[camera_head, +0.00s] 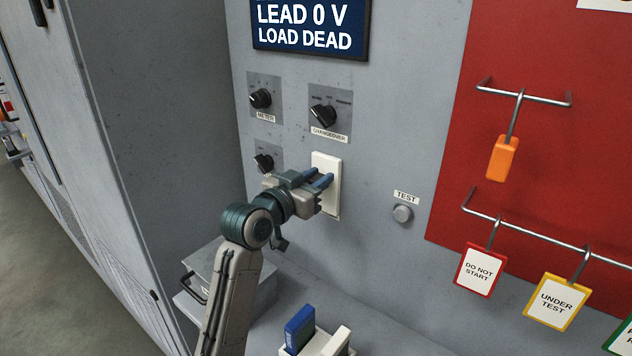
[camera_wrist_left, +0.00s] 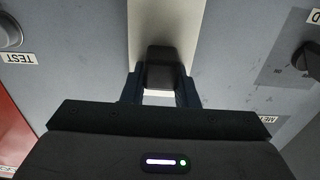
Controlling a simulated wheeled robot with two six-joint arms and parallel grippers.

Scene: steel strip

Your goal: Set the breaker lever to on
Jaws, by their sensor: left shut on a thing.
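The breaker's white plate (camera_head: 333,165) is on the grey panel, right of the small knobs; it also shows in the left wrist view (camera_wrist_left: 165,20). My left gripper (camera_head: 323,183) is at the plate, its fingers pointing into it. In the left wrist view the dark breaker lever (camera_wrist_left: 160,66) sits between the two fingers of my left gripper (camera_wrist_left: 159,88), which are shut on it. In the head view the fingers hide the lever. I cannot tell which end of its travel the lever is at. My right gripper is not in view.
A display (camera_head: 308,27) above reads LEAD 0 V, LOAD DEAD. The CHANGEOVER knob (camera_head: 323,115) and METER knob (camera_head: 261,98) are above the gripper. A TEST button (camera_head: 402,213) is to the right. Tags hang on a red board (camera_head: 560,130). A blue block (camera_head: 299,328) stands below.

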